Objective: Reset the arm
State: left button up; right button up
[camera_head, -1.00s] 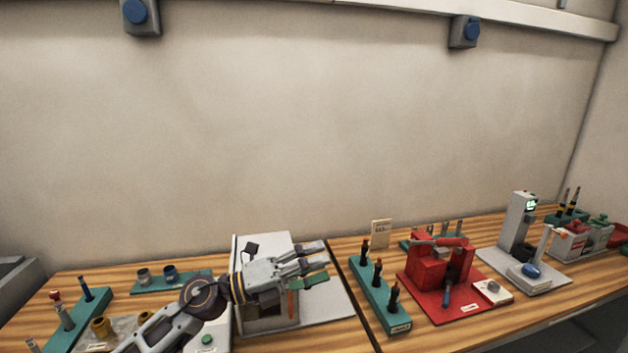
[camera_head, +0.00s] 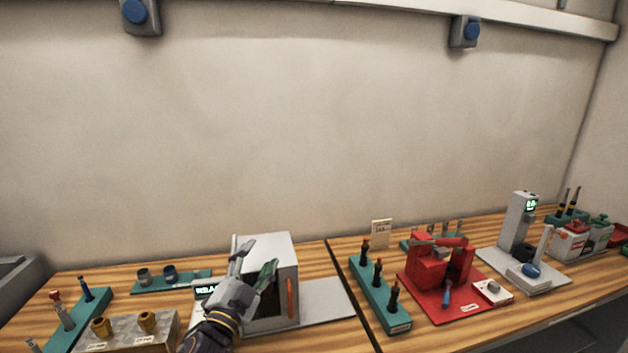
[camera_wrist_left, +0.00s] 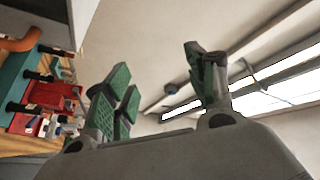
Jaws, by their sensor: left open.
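My left gripper (camera_head: 256,268) is in the head view in front of the white box-shaped machine (camera_head: 268,244), with its fingers pointing up. Its fingers are spread and nothing is between them. In the left wrist view the green-padded fingers (camera_wrist_left: 160,95) stand apart, with wall and ceiling behind them. The gripper covers part of the machine's dark open front and the small display beside it. I cannot tell whether it touches the machine. My right gripper is not in view.
A grey block with brass bushings (camera_head: 126,332) is at the left. A teal rack with several dark-handled tools (camera_head: 398,325), a red press fixture (camera_head: 428,268) and a grey display stand (camera_head: 520,222) are to the right.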

pick_arm(q)
jog(key=s+a+f+n+g+y, duration=0.3)
jog(key=s+a+f+n+g, duration=0.1)
jog(key=f, duration=0.5)
jog(key=s+a+f+n+g+y, duration=0.3)
jog(key=s+a+f+n+g, duration=0.1)
jog(key=f, duration=0.5)
jog(key=s+f+n+g, duration=0.1)
jog(key=s+f+g, duration=0.4)
jog(key=s, duration=0.4)
jog(key=s+f+n+g, duration=0.2)
jog(key=s+f+g, duration=0.1)
jog(key=s+f, duration=0.5)
jog(key=s+f+g+b, duration=0.1)
jog(key=s+f+b, duration=0.15)
jog(key=f, duration=1.55)
jog(key=s+f+b, duration=0.1)
jog(key=f+b, duration=0.2)
jog(key=f, duration=1.5)
jog(key=s+a+f+g+b, duration=0.1)
jog(key=s+a+f+b, duration=0.1)
jog(key=s+f, duration=0.9)
jog(key=s+a+f+b, duration=0.2)
jog(key=s+a+f, duration=0.1)
jog(key=s+f, duration=0.8)
notch_tip(320, 180, down, 4)
jog(key=shift+s+r+m+g+h, duration=0.2)
jog(key=shift+m+g+h, duration=0.1)
jog(key=shift+g, duration=0.1)
